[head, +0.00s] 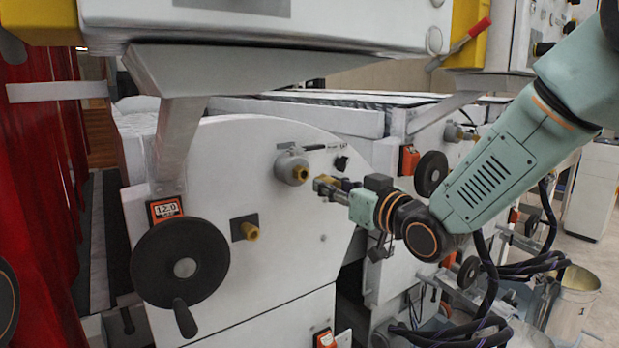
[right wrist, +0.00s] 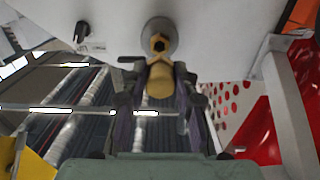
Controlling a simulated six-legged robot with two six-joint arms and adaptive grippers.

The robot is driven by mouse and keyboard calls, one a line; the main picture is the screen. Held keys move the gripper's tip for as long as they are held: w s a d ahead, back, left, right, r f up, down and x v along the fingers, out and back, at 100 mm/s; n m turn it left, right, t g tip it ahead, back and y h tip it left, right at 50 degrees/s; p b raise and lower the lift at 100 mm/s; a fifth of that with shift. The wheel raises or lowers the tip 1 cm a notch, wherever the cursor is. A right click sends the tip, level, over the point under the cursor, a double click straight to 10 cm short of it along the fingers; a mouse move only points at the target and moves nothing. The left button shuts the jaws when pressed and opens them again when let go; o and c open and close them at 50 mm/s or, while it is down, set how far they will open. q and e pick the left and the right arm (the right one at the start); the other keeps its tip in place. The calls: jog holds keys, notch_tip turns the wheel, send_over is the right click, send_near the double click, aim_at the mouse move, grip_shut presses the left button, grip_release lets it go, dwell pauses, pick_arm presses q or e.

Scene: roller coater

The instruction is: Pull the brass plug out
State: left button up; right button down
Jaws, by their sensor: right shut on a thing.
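A round grey fitting (head: 291,167) with a brass centre sits on the white side panel of the machine. In the right wrist view the same fitting (right wrist: 172,27) has a dark hole in its brass centre. My right gripper (head: 325,185) is just right of the fitting in the head view. It is shut on the brass plug (right wrist: 160,80), which shows between the fingers in the wrist view. In the head view a small gap appears between the fingertips and the fitting's brass centre. The fingers hide part of the plug. My left gripper is not in view.
A second brass piece (head: 250,231) sticks out of a dark plate lower on the panel. A black handwheel (head: 180,263) is at the left, under an orange-framed counter (head: 165,208). A small black knob (head: 341,163) is close above my right gripper. Dark cables hang at the lower right.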

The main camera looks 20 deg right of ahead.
jog(key=shift+w, duration=0.1)
jog(key=shift+w+f, duration=0.1)
jog(key=shift+w, duration=0.05)
jog(key=shift+v, duration=1.45)
jog(key=shift+s, duration=0.25)
